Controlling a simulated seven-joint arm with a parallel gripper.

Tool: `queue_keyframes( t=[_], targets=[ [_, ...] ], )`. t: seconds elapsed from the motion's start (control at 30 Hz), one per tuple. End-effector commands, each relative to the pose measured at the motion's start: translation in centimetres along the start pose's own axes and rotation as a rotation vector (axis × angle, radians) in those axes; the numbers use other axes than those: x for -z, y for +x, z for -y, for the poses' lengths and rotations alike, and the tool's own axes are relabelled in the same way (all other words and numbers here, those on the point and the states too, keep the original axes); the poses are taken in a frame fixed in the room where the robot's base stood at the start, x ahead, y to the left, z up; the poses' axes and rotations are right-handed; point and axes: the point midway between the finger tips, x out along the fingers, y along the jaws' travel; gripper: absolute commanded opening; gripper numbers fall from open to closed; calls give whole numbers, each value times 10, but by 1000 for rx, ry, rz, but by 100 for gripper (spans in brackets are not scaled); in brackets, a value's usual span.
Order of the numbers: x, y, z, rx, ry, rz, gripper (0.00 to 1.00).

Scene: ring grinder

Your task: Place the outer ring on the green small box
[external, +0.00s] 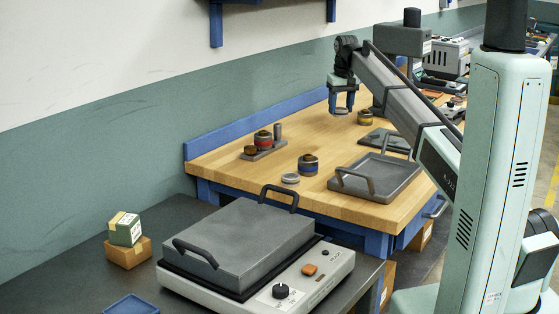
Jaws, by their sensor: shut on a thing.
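My gripper (342,106) is over the far part of the wooden workbench, pointing down. It is shut on a small pale ring-shaped piece, which looks like the outer ring (341,112); it is small here, and its exact edge and any gap to the bench are hard to tell. The green small box (125,229), with a pale top, sits on an orange-brown cardboard box (128,252) at the lower left, far from my gripper.
The wooden workbench (230,180) carries a part holder (264,148), a blue-banded round part (308,165), a pale disc (290,178), a brass-coloured part (365,118) and a handled grey tray (385,190). A lidded grey machine (245,240) and a blue tray (131,305) stand in front.

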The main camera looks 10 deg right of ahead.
Motion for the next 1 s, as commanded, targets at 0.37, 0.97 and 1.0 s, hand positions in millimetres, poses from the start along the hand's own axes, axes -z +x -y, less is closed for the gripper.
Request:
queue_keyframes(
  t=[0.37, 0.97, 1.0],
  targets=[
    [1, -4, 37, 6, -41, 0, 20],
    [-32, -15, 274, 47, -307, -8, 20],
    [-36, -17, 291, 50, -326, -9, 20]
  ],
)
